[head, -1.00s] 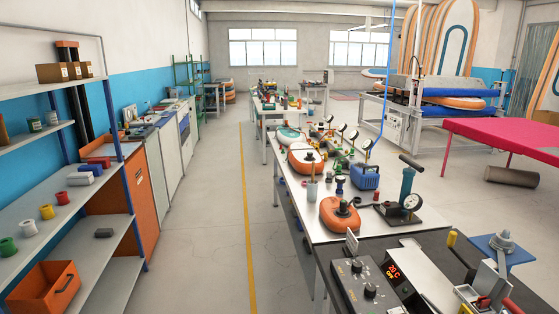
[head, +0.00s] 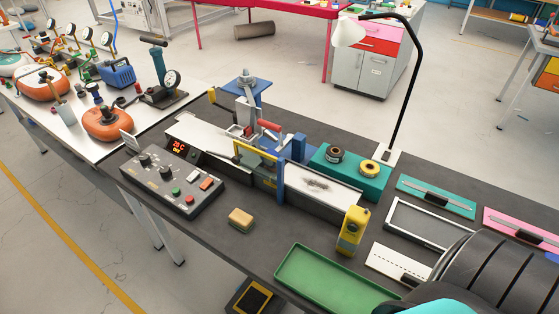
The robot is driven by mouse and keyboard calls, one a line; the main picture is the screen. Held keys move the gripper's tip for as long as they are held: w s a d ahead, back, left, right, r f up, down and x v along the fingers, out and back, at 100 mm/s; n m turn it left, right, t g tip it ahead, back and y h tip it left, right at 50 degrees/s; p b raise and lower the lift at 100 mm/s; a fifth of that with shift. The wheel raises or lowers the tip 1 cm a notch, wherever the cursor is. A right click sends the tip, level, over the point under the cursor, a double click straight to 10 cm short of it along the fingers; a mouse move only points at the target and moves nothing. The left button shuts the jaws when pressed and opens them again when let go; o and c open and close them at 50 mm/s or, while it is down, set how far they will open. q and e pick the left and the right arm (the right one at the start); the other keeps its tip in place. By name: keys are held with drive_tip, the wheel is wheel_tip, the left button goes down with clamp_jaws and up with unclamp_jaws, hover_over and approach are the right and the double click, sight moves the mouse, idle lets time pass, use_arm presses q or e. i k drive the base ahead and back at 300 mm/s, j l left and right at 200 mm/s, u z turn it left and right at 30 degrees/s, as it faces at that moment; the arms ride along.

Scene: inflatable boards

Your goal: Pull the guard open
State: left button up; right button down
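A bench machine with a blue clamp block (head: 297,148) stands on the dark bench. A yellow bar frame (head: 256,153) sits on the front of the machine and looks like the guard. It appears lowered across the front, next to a red handle (head: 269,125). A grey control box (head: 172,176) with a red display, knobs and buttons is at its left. Neither of my grippers is in view. A dark ribbed part of my own arm fills the lower right corner.
A yellow handheld device (head: 352,230), a sponge (head: 241,220) and a green tray (head: 330,284) lie in front of the machine. A black lamp (head: 407,85) rises behind. Teal block (head: 350,172) with rolls stands at the right.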

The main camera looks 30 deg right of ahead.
sight(236, 160)
drive_tip(key=z, duration=0.85)
drive_tip(key=i, duration=0.1)
